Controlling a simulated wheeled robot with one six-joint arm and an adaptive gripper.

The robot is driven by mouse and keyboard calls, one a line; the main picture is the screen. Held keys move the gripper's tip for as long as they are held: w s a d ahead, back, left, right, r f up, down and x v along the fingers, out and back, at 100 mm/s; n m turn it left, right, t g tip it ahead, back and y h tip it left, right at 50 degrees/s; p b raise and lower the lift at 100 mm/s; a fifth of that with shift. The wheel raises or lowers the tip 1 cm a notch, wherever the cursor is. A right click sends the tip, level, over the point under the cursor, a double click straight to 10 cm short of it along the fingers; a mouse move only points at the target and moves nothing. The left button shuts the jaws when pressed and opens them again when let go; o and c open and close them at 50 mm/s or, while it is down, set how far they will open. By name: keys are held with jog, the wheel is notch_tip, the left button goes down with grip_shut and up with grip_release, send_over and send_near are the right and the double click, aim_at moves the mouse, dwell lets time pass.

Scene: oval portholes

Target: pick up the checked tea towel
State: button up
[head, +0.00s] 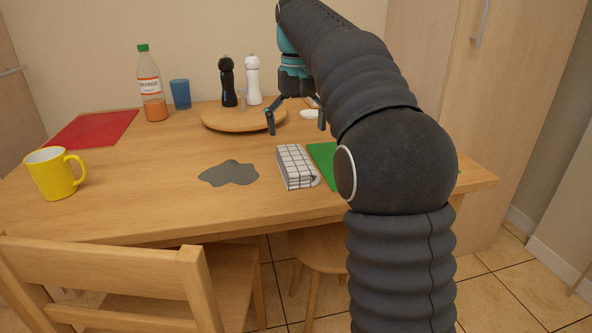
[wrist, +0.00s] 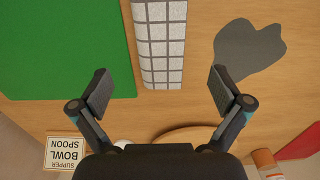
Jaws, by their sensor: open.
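The checked tea towel (head: 296,167) lies folded on the wooden table, white with dark grid lines. In the wrist view the towel (wrist: 161,45) runs down from the top edge, and its end lies just ahead of the space between my fingers. My gripper (head: 297,125) is open and empty above the table, on the far side of the towel. In the wrist view my gripper (wrist: 160,92) shows both fingers spread wide, one to each side of the towel's line. My arm hides part of the table's right side.
A grey spill (head: 229,173) lies left of the towel and a green mat (head: 322,155) right of it. A round wooden board (head: 222,118) with a black mill (head: 228,82) and white mill (head: 253,80) stands behind. A yellow mug (head: 55,173) and chair (head: 100,270) are in front left.

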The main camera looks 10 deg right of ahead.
aim_at(296, 157)
jog(key=f, duration=0.2)
jog(key=f+b, duration=0.1)
jog(key=f, duration=0.5)
jog(key=shift+w+b, duration=0.3)
jog(key=shift+b, duration=0.1)
jog(key=c, duration=1.2)
